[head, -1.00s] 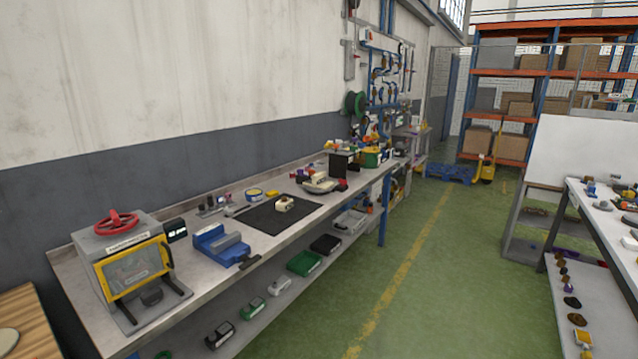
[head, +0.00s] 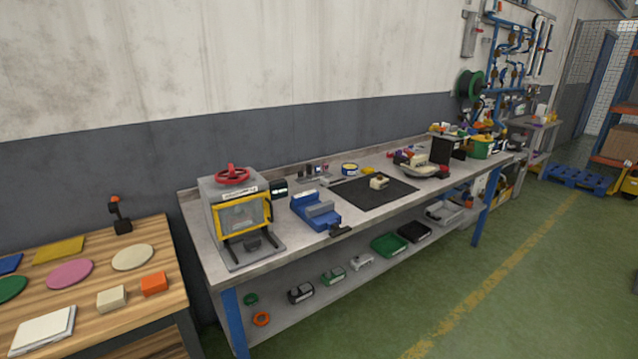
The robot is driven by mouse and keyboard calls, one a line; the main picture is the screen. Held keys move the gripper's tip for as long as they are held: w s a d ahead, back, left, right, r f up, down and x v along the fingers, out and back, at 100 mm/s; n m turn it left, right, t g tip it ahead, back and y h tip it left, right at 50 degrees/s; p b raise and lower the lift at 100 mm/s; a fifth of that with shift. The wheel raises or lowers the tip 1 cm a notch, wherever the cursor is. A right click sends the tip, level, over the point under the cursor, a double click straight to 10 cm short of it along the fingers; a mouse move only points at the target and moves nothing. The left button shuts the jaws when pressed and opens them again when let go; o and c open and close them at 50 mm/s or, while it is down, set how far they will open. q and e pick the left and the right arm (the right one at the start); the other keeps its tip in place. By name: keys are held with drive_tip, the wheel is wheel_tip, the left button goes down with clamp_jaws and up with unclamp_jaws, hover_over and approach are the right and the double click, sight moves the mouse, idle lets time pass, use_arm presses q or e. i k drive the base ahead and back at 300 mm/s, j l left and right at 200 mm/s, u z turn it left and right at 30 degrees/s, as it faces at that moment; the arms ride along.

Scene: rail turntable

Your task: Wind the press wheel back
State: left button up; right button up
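The press (head: 207,208) is a grey box with a yellow-framed clear front, standing at the left end of the long grey workbench. Its red press wheel (head: 232,175) lies flat on top, with a small upright knob. A dark part sits at the foot of the press front, on its base plate. Neither of my grippers shows in the head view, and nothing touches the wheel.
A blue vise (head: 315,212) stands right of the press, and a black mat (head: 372,192) lies beyond it. A wooden table (head: 160,268) with coloured discs and blocks is at left. Green floor (head: 420,290) is open in front of the bench.

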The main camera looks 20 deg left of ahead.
sight(233, 178)
drive_tip(key=u, duration=1.25)
